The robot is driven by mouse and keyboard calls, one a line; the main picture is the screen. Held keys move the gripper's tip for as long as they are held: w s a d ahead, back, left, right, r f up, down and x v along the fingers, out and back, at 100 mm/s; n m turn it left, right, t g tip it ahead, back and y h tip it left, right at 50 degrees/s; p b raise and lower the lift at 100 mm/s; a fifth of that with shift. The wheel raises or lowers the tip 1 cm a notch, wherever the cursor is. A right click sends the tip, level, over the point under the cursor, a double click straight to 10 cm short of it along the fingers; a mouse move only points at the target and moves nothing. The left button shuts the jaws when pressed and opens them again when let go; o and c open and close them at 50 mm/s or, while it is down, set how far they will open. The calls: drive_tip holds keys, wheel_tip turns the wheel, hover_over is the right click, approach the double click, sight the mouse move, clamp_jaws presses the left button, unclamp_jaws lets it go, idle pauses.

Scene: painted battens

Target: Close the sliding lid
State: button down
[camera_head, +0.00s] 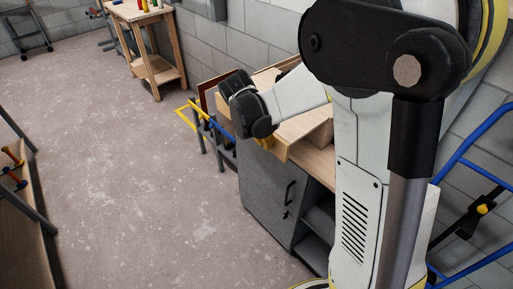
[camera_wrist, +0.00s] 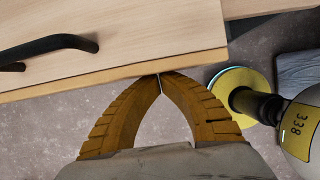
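In the wrist view, a pale wooden panel (camera_wrist: 150,30) with a black bar handle (camera_wrist: 45,46) fills the upper left; it looks like the sliding lid. My gripper (camera_wrist: 160,76) has its two ribbed yellow fingers brought together at the tips, with nothing seen between them. The tips are at the panel's lower edge, right of the handle; I cannot tell whether they touch it. In the head view, wooden surfaces (camera_head: 318,160) show on top of a grey cabinet, but my arm hides much of them, and I cannot make out the lid's opening.
The grey cabinet (camera_head: 265,192) has a black handle and open shelves on its right. A blue tubular frame (camera_head: 470,150) stands at the right by the block wall. A wooden workbench (camera_head: 150,40) stands farther back. The concrete floor (camera_head: 130,180) at the left is largely clear.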

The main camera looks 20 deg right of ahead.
drive_tip(key=w+d, duration=0.2)
drive_tip(key=d, duration=0.6)
drive_tip(key=w+d, duration=0.3)
drive_tip(key=d, duration=0.6)
drive_tip(key=shift+w, duration=0.25)
drive_tip(key=shift+a, duration=0.15)
